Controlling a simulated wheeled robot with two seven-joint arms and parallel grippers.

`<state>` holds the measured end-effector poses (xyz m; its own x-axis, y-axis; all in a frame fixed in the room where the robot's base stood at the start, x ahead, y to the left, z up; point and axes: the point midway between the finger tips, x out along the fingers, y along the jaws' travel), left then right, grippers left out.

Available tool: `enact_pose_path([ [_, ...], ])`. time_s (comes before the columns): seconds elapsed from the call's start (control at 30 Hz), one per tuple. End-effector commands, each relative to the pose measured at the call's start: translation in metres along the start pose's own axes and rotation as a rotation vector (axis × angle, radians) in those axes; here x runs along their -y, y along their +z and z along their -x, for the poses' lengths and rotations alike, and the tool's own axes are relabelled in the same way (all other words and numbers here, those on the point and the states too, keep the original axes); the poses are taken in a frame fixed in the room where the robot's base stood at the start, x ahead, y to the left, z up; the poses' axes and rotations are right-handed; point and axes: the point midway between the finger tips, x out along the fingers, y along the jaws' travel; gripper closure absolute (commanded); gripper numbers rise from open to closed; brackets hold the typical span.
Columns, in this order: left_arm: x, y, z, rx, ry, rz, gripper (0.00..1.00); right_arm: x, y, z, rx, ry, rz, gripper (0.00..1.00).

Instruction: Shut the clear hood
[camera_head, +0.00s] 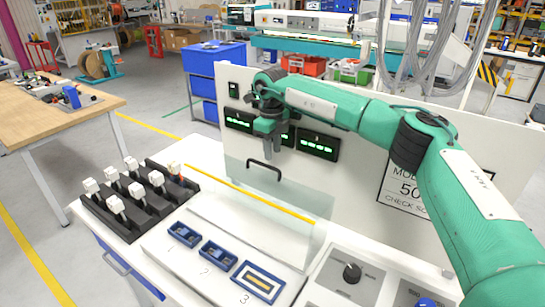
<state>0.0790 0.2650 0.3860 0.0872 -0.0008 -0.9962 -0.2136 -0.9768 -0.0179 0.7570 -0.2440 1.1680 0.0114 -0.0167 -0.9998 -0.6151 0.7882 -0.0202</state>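The clear hood (290,232) is a see-through cover on the white bench, with a yellow strip (240,190) along it and a black bar handle (264,168). The handle stands up in front of the white back panel, so the hood looks raised; its exact angle is hard to read through the clear sheet. My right gripper (269,150) points down just above the handle, in the picture, with no clear contact. Its fingers show nearly edge-on, so their gap is unclear. My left gripper is out of view.
Three blue-framed numbered sockets (219,256) sit on the bench front. A black rack (130,208) of white plugs stands at left. A black knob (352,272) is at right. The back panel (350,168) with green displays rises close behind my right gripper.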

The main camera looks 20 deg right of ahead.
Motion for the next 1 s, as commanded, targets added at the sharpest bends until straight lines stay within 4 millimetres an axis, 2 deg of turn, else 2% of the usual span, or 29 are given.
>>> enact_pose_path([
  [0.1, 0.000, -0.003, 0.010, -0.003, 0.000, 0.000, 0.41, 0.000, -0.001, -0.020, -0.003, 0.002, -0.001, 0.68],
  [0.3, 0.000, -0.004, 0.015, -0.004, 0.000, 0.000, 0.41, 0.000, 0.000, -0.043, -0.001, 0.000, 0.000, 0.68],
  [0.67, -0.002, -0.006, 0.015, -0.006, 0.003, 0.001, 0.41, 0.000, 0.000, -0.049, 0.000, 0.000, 0.000, 0.68],
  [0.83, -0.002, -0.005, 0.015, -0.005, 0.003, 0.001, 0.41, 0.000, 0.000, -0.049, 0.000, 0.000, 0.000, 0.99],
  [1.0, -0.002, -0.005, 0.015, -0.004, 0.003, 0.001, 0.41, 0.000, 0.000, -0.049, 0.000, 0.000, 0.000, 1.00],
])
